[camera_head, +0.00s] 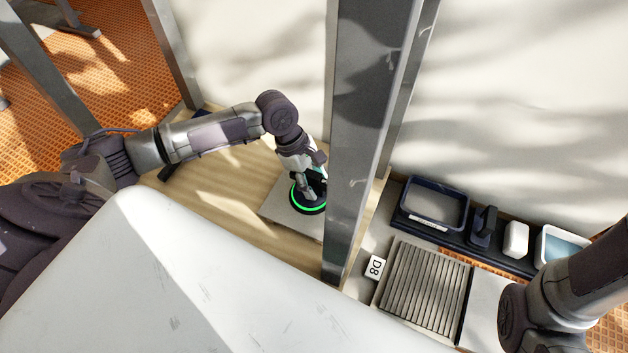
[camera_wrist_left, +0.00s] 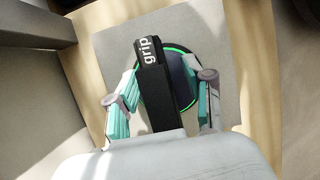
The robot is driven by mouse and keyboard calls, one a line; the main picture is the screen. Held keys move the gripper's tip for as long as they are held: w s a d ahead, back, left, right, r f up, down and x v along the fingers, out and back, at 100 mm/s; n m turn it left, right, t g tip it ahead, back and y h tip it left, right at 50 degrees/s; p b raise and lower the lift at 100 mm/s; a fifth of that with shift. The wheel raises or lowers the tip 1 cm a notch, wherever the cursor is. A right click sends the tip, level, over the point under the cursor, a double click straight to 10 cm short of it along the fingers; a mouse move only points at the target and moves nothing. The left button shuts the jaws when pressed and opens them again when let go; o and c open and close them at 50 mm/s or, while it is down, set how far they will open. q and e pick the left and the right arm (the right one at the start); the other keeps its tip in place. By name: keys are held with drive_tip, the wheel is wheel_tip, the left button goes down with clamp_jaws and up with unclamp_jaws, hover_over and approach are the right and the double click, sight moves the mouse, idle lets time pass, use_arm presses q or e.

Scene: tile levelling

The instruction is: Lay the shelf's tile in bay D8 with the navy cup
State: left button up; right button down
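The navy cup (camera_head: 308,200) stands on the grey tile (camera_head: 284,212), its rim ring lit green. The tile lies on the pale wooden shelf (camera_head: 222,190); the steel post hides its right part. My left gripper (camera_head: 312,180) is over the cup. In the left wrist view the cup's black handle (camera_wrist_left: 157,85), marked "grip", lies between my open left fingers (camera_wrist_left: 163,80), with a gap visible on the right side. The tile (camera_wrist_left: 222,55) shows beneath. Bay D8 (camera_head: 424,285), a ridged grey bed, lies right of the post, beside its D8 label (camera_head: 375,267). My right gripper is out of view.
The upright steel post (camera_head: 362,130) stands between the shelf and bay D8. Behind the bay, a dark tray holds a navy tub (camera_head: 434,205), a dark tool (camera_head: 484,225), a white block (camera_head: 516,238) and a tub of blue (camera_head: 562,248). A plain grey slab (camera_head: 484,305) adjoins the bay's right.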

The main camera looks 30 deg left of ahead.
use_arm(q)
clamp_jaws()
idle(0.4)
